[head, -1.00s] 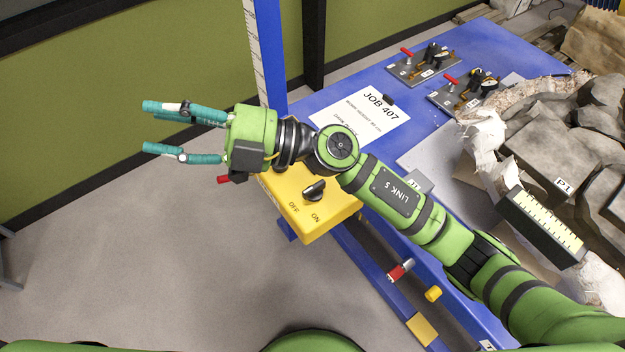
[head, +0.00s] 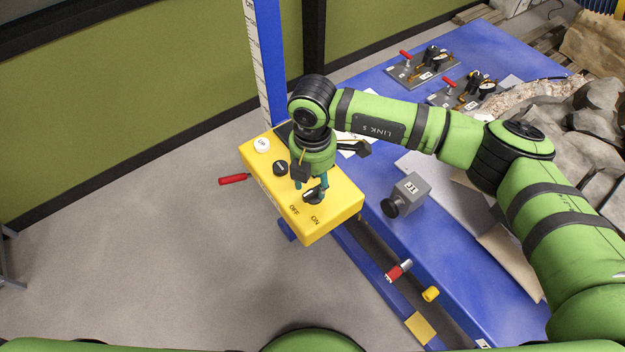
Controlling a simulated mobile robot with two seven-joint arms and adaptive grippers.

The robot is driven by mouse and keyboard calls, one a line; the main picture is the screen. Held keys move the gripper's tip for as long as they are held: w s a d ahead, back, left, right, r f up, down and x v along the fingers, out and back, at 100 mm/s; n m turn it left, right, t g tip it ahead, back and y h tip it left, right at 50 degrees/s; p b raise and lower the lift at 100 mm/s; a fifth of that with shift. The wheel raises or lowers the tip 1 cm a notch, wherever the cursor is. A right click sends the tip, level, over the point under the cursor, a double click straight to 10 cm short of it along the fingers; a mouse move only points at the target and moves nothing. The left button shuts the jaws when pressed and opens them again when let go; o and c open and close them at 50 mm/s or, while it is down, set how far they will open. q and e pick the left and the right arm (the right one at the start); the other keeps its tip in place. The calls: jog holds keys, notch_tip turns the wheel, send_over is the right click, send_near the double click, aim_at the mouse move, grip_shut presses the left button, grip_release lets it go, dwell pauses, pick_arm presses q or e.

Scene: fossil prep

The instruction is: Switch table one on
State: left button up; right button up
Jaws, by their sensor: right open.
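The yellow control box (head: 328,222) sits at the near left corner of the blue table. It carries a black rotary knob (head: 314,196) with the labels OFF and ON printed in front of it. My right gripper (head: 311,191) points down over the box. Its teal fingers are open, with their tips down at the knob, one to each side of it. I cannot tell whether they touch it. The fingers partly hide the knob, and I cannot tell which label it points to. My left gripper is not in view.
The box also has a white button (head: 262,145), a black button (head: 280,168) and a red lever (head: 233,180) on its left side. A blue post (head: 268,60) rises behind it. A grey block marked J1 (head: 410,190) stands on the table (head: 455,262) to the right.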

aim_at(314, 193)
jog(key=shift+f, duration=1.3)
grip_shut()
